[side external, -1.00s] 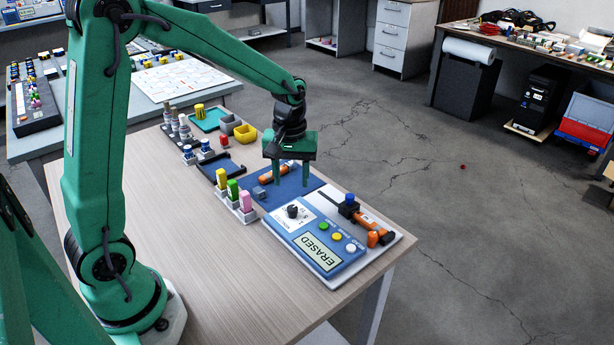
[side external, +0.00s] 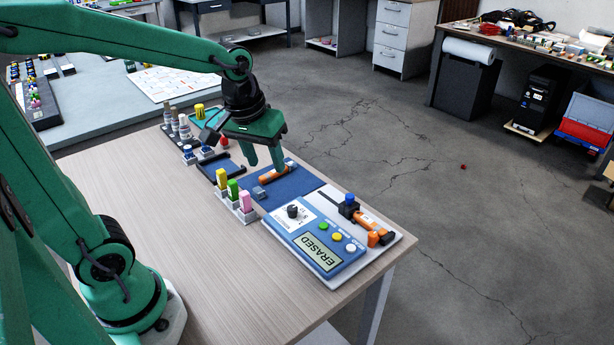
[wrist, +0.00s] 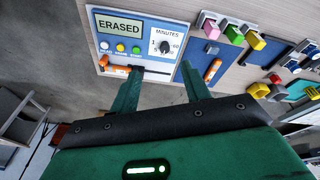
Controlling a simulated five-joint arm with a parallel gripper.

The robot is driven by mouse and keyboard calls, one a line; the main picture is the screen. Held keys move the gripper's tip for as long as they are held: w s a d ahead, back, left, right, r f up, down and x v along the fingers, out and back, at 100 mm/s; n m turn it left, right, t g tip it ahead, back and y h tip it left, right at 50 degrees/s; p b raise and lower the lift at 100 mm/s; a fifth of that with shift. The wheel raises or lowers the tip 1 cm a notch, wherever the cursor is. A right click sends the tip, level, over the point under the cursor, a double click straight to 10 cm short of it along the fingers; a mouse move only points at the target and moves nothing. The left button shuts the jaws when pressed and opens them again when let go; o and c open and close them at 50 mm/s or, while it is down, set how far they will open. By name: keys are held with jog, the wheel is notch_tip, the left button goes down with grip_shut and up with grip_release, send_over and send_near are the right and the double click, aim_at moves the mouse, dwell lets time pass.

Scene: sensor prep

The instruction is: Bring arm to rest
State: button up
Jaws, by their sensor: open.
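My gripper (side external: 266,165) is open and empty, its two green fingers apart. In the side external view it is raised and tilted above the far part of the blue mat (side external: 303,184). In the wrist view my gripper (wrist: 162,73) points toward the blue device (wrist: 118,32), which reads "ERASED" and has a black MINUTES dial. The device also shows in the side external view (side external: 300,243), at the table's near right corner. An orange cylinder (side external: 268,179) lies on the mat, partly behind a finger.
Pink, green and yellow capped pieces (side external: 233,188) stand in holders left of the mat. A small grey block (side external: 258,192) lies on the mat. An orange and black tool (side external: 376,229) lies beside the device. Bottles (side external: 184,127) stand at the back. The table's near left is clear.

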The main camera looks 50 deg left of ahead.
jog(key=s+d+r+m+t, duration=0.1)
jog(key=s+r+m+t, duration=0.1)
jog(key=s, duration=0.7)
jog(key=shift+s+d+r+m+t, duration=0.35)
jog(key=shift+r+m, duration=0.25)
jog(key=shift+m, duration=0.7)
